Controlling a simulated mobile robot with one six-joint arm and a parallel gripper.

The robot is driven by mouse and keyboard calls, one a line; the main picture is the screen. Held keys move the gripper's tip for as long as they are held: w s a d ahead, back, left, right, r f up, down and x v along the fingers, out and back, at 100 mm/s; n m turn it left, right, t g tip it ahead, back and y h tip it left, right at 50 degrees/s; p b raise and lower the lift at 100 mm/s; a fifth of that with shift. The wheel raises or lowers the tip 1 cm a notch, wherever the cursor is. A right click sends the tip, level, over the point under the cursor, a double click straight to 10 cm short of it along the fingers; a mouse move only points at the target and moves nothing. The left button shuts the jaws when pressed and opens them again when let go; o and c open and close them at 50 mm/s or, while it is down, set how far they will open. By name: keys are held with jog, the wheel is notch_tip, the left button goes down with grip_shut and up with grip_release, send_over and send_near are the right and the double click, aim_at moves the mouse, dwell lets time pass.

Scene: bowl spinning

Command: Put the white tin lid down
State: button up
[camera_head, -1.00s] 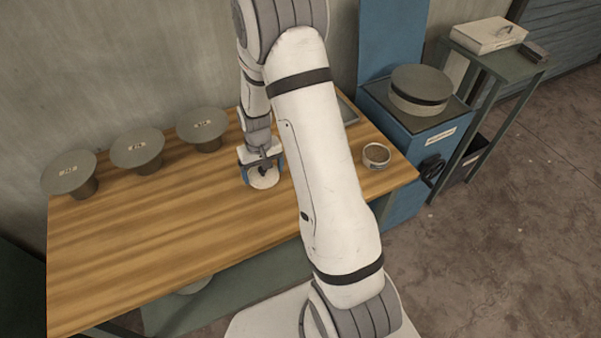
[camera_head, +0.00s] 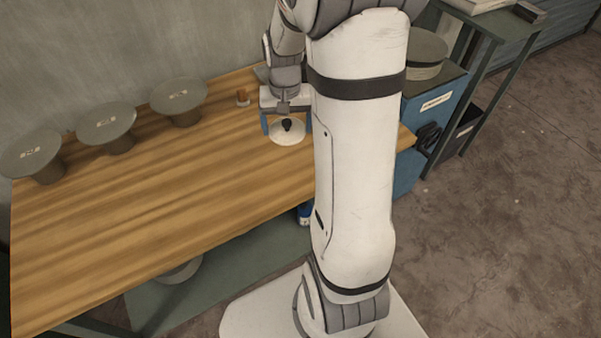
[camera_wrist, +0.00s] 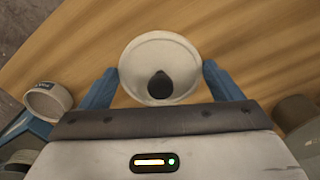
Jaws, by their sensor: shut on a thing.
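The white tin lid (camera_head: 287,136) is a round pale disc with a black knob. It also shows in the wrist view (camera_wrist: 160,55), face on, with the knob towards the camera. My gripper (camera_head: 287,124) has its blue fingers at opposite sides of the lid's rim and is shut on it. The lid is over the wooden table (camera_head: 170,210), near its right part; I cannot tell whether it touches the top. A round, open white tin (camera_wrist: 48,100) with a dark label stands to the left in the wrist view. My arm hides it in the head view.
Several grey round-topped stands (camera_head: 105,125) line the table's back left. A blue cabinet (camera_head: 432,110) with a round grey box (camera_head: 427,55) is on the right. The table's front middle is clear.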

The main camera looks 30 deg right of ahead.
aim_at(301, 136)
jog(key=shift+m, duration=0.7)
jog(key=s, duration=0.1)
jog(key=s+d+b, duration=0.1)
jog(key=s+d, duration=0.1)
jog(key=shift+s+d+r+b, duration=0.1)
jog(key=shift+s+r+b, duration=0.05)
jog(key=shift+r+b, duration=0.2)
notch_tip(301, 136, down, 10)
jog(key=shift+r+b, duration=0.25)
jog(key=shift+b, duration=0.1)
jog(key=shift+f, duration=0.2)
jog(key=o, duration=0.8)
jog(key=shift+r, duration=0.1)
